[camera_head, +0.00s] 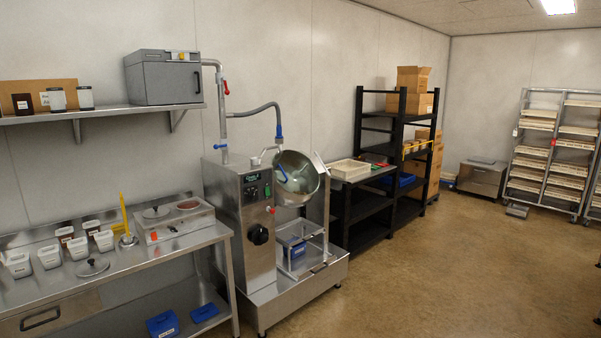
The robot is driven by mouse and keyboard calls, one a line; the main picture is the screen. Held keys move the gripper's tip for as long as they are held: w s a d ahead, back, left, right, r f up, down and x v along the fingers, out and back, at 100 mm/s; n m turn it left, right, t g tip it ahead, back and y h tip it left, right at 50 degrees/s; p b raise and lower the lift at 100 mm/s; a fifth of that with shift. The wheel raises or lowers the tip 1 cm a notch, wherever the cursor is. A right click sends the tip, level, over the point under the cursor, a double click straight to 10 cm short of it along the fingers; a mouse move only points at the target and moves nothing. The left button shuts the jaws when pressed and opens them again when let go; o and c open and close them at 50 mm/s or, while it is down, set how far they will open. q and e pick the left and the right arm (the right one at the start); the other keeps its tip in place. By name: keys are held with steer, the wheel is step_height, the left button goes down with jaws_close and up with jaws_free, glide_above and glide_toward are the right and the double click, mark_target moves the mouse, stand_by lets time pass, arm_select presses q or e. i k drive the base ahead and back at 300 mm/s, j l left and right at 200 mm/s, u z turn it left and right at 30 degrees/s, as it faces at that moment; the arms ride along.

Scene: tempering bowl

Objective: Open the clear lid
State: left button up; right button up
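The tempering machine (240,215) stands left of centre, a steel cabinet with a small display and a black knob on its front. Its round metal bowl (297,178) is tilted, with its mouth toward the right and front. A thin, pale, see-through-looking panel (321,168) stands at the bowl's right side. I cannot tell for sure whether this is the clear lid or how far it is open. A blue-handled part shows at the bowl's left side. Neither of my grippers can be made out in this view.
A steel table (130,262) with white tubs and a yellow-handled tool stands left of the machine. A black shelf rack (392,160) with a cream tray is to the right. Open floor (450,270) lies in front and right. Small dark shapes at the right edge are unclear.

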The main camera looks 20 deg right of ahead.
mark_target(321, 169)
steer(key=i+l+z, duration=0.4)
steer(key=i+z, duration=0.35)
steer(key=i, duration=0.2)
steer(key=i+l, duration=0.2)
steer(key=i, duration=0.85)
steer(key=i+l+z, duration=0.1)
steer(key=i, duration=0.95)
